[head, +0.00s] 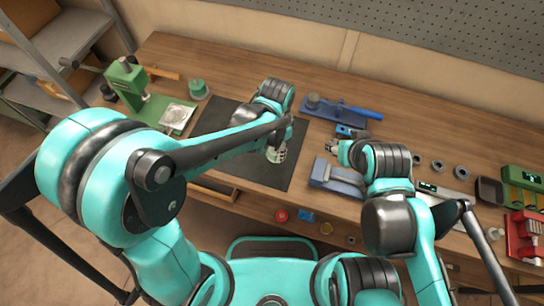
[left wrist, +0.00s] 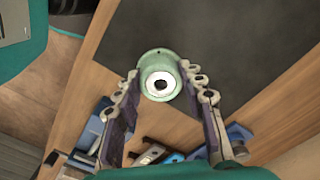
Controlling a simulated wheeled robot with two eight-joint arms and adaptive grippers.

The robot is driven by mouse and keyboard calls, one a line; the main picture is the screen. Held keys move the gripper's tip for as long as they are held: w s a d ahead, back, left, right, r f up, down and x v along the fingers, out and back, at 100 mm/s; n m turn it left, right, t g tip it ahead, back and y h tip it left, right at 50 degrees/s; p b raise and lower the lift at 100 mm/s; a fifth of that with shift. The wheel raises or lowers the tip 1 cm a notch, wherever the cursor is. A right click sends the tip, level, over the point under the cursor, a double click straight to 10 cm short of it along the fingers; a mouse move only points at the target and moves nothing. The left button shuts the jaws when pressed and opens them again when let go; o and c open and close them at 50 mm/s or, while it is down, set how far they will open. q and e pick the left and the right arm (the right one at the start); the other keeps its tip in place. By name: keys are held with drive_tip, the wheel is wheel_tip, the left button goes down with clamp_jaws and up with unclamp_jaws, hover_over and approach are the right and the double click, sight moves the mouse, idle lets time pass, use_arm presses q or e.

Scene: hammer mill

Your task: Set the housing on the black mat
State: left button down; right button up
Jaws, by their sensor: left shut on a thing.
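The pale green round housing, with a flange and a white ring around a dark central hole, shows in the left wrist view (left wrist: 160,61). My left gripper (left wrist: 160,74) is shut on it, one finger on each side. In the head view the held housing (head: 277,155) appears over the right part of the black mat (head: 215,117); I cannot tell its height. My left arm hides much of the mat. My right gripper (head: 341,151) is right of the mat, near a blue fixture; its fingers are too small to read.
A green press (head: 127,83) and a green round part (head: 198,89) stand left of the mat. A blue tool (head: 345,109) lies behind to the right, and a blue-grey block (head: 338,178) sits right of the mat. Several small parts line the bench's front edge.

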sight(273, 152)
use_arm(q)
drive_tip(key=shift+s+a+f, duration=0.2)
drive_tip(key=shift+a+f, duration=0.15)
drive_tip(key=shift+a, duration=0.1)
wheel_tip(273, 152, down, 4)
drive_tip(key=shift+b, duration=0.95)
drive_tip(key=shift+r, duration=0.1)
drive_tip(key=shift+f, duration=0.2)
drive_tip(key=c, duration=0.9)
unclamp_jaws()
drive_tip(key=shift+r, duration=0.1)
